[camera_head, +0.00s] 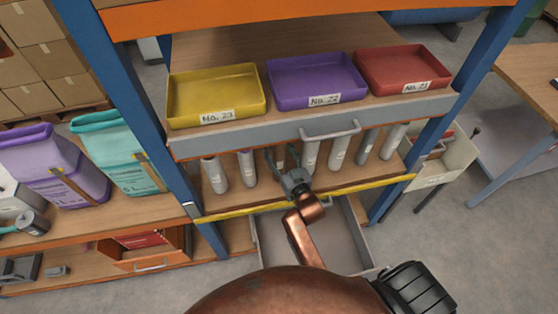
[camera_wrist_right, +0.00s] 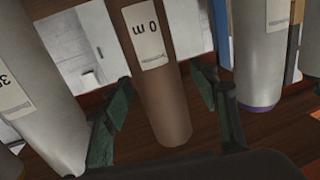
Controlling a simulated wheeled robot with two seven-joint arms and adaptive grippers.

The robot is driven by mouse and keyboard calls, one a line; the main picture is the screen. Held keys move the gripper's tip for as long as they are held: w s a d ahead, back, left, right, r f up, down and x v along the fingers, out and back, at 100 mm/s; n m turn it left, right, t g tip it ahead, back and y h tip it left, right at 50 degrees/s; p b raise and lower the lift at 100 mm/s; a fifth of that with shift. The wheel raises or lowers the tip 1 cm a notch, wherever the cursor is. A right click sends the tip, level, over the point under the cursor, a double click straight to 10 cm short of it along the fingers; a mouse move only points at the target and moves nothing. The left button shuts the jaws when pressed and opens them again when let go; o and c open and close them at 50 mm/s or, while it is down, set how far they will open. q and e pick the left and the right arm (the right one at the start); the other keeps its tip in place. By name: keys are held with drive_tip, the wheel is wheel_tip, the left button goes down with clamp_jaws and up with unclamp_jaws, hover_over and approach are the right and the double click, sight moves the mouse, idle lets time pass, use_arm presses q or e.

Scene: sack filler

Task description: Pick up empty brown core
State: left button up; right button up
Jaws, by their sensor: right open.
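The brown core (camera_wrist_right: 165,100) stands upright among the rolls, with a white label reading "0 m" facing the camera in the right wrist view. My right gripper (camera_head: 283,156) reaches into the lower shelf bay in the head view. Its green fingers are open, one on each side of the brown core in the wrist view, with a visible gap on both sides. In the head view the gripper mostly hides the core. My left gripper is not in view.
A grey roll (camera_wrist_right: 38,100) stands close on the left and a purple-ended grey roll (camera_wrist_right: 263,50) on the right. Above are the grey drawer front (camera_head: 250,140) and yellow (camera_head: 215,97), purple (camera_head: 315,82) and red (camera_head: 403,70) trays. An open grey drawer (camera_head: 350,235) lies below.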

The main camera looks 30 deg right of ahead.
drive_tip(key=shift+c, duration=0.3)
drive_tip(key=c, duration=1.2)
drive_tip(key=shift+o, duration=0.2)
drive_tip(key=shift+r, duration=0.1)
